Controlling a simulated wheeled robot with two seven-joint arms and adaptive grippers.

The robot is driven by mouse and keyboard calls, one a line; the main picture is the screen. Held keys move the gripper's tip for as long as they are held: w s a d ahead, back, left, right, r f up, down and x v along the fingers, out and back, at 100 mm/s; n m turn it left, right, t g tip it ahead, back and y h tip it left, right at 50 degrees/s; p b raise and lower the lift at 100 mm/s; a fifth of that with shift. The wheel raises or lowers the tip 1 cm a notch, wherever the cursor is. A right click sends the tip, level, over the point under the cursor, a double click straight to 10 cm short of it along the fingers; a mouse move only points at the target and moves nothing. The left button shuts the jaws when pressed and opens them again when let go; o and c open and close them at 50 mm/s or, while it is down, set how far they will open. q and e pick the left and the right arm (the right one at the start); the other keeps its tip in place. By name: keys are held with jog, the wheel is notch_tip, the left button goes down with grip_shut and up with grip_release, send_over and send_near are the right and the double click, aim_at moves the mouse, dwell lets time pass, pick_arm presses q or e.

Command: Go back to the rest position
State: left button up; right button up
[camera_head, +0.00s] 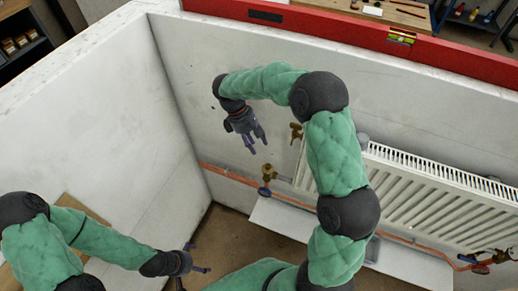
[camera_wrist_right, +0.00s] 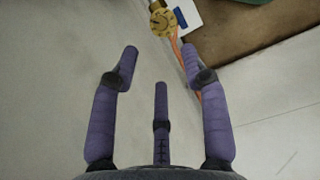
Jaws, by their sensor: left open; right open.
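My right arm reaches up and over to the left in the head view. Its gripper (camera_head: 256,140) hangs in front of the white back wall, open and empty, with its fingers pointing down. The same gripper (camera_wrist_right: 160,60) shows in the right wrist view with its purple fingers spread and nothing between them. My left gripper (camera_head: 196,268) is at the bottom of the head view, low near the wall corner. Its fingers are apart and no object shows in them.
A white radiator (camera_head: 440,200) stands at the right along the wall. A brass fitting (camera_wrist_right: 162,20) shows beyond the fingers. A red spirit level (camera_head: 360,40) lies along the wall top.

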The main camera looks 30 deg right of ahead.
jog(key=shift+w+a+r, duration=0.1)
jog(key=shift+r, duration=0.2)
jog(key=s+a+f+m+y, duration=0.1)
jog(key=s+a+f+y, duration=0.15)
jog(key=f, duration=0.35)
jog(key=s+a+f+m+t+y+b, duration=0.1)
jog(key=s+a+f, duration=0.25)
jog(key=f, duration=0.35)
jog(key=s+a+f+m+y, duration=0.1)
jog(key=s+a+f, duration=0.1)
jog(key=a+f, duration=0.3)
jog(key=s+a+f+m+t+y+b, duration=0.1)
jog(key=s+a+f+m+t+y, duration=0.1)
jog(key=s+f+m, duration=0.5)
jog(key=s+a+f+t, duration=0.1)
jog(key=s+a+f, duration=0.1)
jog(key=s, duration=0.4)
jog(key=shift+s+f, duration=0.2)
jog(key=shift+f, duration=0.7)
jog(key=shift+y, duration=0.25)
dwell(3.4)
